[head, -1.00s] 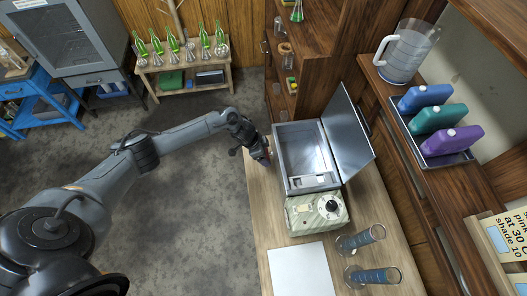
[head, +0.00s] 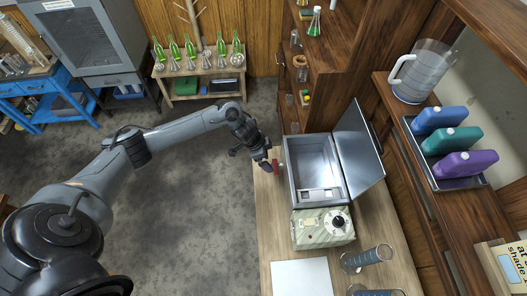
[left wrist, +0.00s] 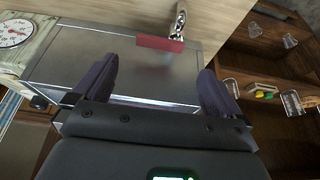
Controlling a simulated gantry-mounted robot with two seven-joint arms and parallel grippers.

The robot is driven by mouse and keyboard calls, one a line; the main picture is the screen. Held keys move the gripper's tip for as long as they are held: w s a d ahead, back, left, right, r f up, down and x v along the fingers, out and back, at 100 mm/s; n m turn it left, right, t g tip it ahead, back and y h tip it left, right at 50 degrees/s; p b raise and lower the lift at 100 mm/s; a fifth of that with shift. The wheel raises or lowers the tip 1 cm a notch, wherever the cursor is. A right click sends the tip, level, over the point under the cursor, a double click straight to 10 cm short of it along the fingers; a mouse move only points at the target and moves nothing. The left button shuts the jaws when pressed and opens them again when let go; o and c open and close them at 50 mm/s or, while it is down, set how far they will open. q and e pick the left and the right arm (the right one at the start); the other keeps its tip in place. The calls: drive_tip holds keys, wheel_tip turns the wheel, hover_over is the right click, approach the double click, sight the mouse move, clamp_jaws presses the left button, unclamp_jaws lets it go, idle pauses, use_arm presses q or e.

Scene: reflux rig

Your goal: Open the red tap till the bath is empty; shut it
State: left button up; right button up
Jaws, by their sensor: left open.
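The steel bath (head: 291,188) stands on the wooden bench with its lid (head: 358,155) raised on the right. I cannot tell the water level inside. The red tap (head: 276,166) sticks out of the bath's left side. In the left wrist view its red handle (left wrist: 160,43) lies crosswise beside a shiny metal spout (left wrist: 180,18). My left gripper (head: 268,165) is open, just left of the tap. In the left wrist view its dark fingers (left wrist: 158,70) are spread wide to either side of the handle, with nothing between them. My right gripper is not in view.
A control box with a dial (head: 324,228) sits in front of the bath. Two glass cylinders (head: 366,259) and a white sheet (head: 300,277) are nearer. A shelf unit (head: 318,65) stands behind. Open floor (head: 200,220) lies left of the bench.

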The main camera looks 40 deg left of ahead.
use_arm(q)
drive_tip(key=shift+v, duration=1.75)
